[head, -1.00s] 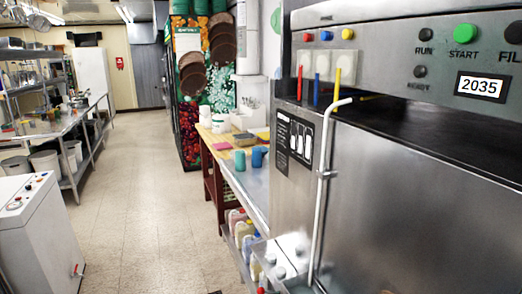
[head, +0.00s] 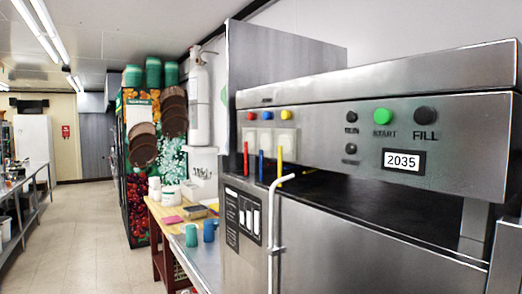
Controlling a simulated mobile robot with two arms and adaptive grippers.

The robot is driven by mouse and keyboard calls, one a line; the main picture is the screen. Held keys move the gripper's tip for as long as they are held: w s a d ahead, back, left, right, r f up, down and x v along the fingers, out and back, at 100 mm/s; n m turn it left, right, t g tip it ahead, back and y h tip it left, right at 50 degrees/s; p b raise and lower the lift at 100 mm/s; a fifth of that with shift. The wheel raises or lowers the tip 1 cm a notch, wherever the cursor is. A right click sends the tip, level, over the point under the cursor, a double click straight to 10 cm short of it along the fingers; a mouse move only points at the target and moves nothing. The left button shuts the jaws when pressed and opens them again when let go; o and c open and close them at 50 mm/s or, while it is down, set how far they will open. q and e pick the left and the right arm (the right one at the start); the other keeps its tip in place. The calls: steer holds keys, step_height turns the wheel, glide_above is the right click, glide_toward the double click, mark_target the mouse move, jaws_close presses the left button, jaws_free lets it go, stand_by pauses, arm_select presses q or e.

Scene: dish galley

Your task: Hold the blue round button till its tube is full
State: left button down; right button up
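The blue round button (head: 266,116) sits on the steel machine's front panel, between a red button (head: 250,116) and a yellow button (head: 286,115). Below the buttons are pale square windows (head: 284,138). Below these are three thin upright tubes: red (head: 246,160), blue (head: 261,167) and yellow (head: 279,167). I cannot tell how full the blue tube is. Nothing touches the blue button. Neither of my grippers is in view.
The aisle floor (head: 95,235) is clear.

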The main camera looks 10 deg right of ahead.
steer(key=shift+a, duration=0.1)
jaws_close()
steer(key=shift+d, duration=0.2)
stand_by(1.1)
